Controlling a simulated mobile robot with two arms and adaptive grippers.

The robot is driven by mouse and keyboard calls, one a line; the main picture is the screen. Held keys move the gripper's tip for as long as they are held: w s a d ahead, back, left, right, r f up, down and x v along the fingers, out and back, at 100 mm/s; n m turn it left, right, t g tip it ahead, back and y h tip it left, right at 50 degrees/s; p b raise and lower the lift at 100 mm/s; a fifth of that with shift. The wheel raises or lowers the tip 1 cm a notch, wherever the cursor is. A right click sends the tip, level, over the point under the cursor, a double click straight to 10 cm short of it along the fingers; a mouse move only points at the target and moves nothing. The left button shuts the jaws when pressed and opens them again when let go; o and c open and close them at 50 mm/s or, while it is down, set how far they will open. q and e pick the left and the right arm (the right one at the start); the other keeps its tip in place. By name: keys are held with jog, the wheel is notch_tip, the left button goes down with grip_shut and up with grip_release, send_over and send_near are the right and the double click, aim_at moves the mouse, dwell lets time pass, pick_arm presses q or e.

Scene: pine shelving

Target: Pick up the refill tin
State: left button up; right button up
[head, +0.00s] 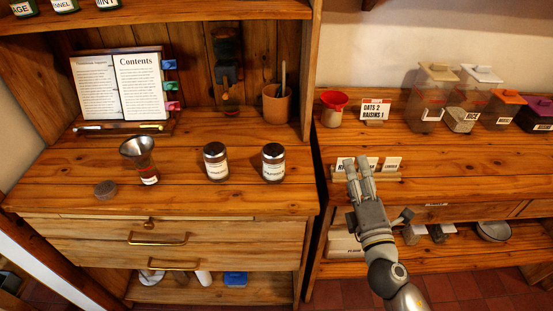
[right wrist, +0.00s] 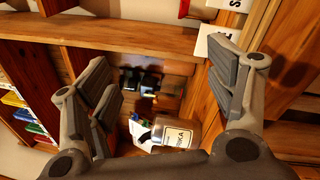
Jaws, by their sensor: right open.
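I cannot tell for certain which thing is the refill tin. Two labelled jars with metal lids, a left one (head: 215,162) and a right one (head: 273,162), stand upright on the left counter. A metal funnel-topped vessel (head: 141,165) with a red band stands left of them. The right wrist view shows a container (right wrist: 182,133) with a pale label ending in "KA", low between the finger bases. My right gripper (head: 358,164) is open and empty over the front of the right counter, right of the jars and apart from them. It also shows in the right wrist view (right wrist: 165,78). My left gripper is not in view.
A wooden upright (head: 311,75) parts the two counters. Small label cards (head: 392,164) stand by my right gripper. A red funnel-topped jar (head: 333,105) and lidded bins (head: 431,95) stand behind. An open book (head: 118,85) stands at back left. The left counter's front is mostly clear.

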jog(key=a+r+n+y, duration=0.4)
jog(key=a+n+y, duration=0.3)
jog(key=n, duration=0.4)
jog(key=n+g+y, duration=0.4)
jog(key=n+g, duration=0.2)
jog(key=n, duration=0.5)
send_near(273, 159)
jog(key=w+f, duration=0.2)
jog(key=shift+w+d, duration=0.25)
jog(key=shift+d, duration=0.1)
jog(key=shift+w+a+f, duration=0.1)
jog(key=shift+w+a, duration=0.05)
jog(key=shift+a, duration=0.05)
jog(key=x, duration=1)
jog(key=shift+w+a+f+p, duration=0.15)
jog(key=shift+w+f+p, duration=0.05)
jog(key=shift+f+p, duration=0.2)
jog(key=c, duration=1.2)
